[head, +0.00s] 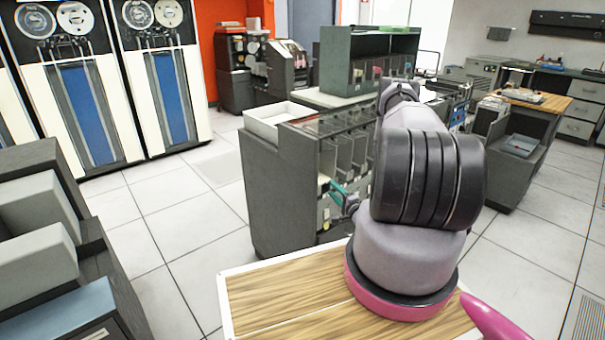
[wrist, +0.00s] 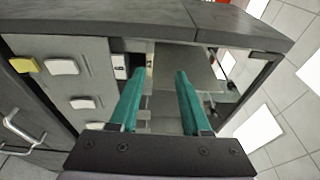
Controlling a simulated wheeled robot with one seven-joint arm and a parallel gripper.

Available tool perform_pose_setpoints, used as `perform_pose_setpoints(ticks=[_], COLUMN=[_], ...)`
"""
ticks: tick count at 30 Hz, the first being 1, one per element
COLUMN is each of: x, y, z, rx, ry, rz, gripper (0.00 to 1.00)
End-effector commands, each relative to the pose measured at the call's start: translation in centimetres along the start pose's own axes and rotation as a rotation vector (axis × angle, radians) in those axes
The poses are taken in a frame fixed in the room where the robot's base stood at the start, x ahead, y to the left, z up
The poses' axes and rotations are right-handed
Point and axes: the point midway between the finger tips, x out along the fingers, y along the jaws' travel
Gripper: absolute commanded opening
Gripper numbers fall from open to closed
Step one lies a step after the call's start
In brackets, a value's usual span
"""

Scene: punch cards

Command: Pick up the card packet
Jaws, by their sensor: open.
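My gripper (wrist: 160,75) has two teal fingers, spread apart with nothing held between them. They point into an open bay of a grey card machine (wrist: 75,62). In the head view my gripper (head: 338,192) is at the left end of that machine's row of pockets, partly hidden behind my arm. I cannot make out the card packet for certain. A small pale strip in the bay, just beyond the left fingertip in the wrist view, may be its edge.
The machine's dark top edge (wrist: 225,22) overhangs the bay close above the fingers. White and yellow buttons (wrist: 62,66) line its front at left. A wooden tabletop (head: 275,300) lies below my arm. Tiled floor is clear between the machine and the tape cabinets (head: 75,85).

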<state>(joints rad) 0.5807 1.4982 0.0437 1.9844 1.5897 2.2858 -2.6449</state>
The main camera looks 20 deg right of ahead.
Motion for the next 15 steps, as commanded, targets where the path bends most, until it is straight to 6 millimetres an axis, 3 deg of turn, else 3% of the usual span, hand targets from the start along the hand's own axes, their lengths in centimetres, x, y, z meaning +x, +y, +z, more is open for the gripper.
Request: perform_pose_setpoints(ticks=[4, 9, 15], x=[0.2, 3.0, 4.9], y=[1.1, 1.1, 1.2], z=[-0.4, -0.5, -0.6], rx=[-0.017, -0.018, -0.015], ry=[0.032, 0.031, 0.031], rz=[0.011, 0.009, 0.011], gripper=[0.47, 0.47, 0.47])
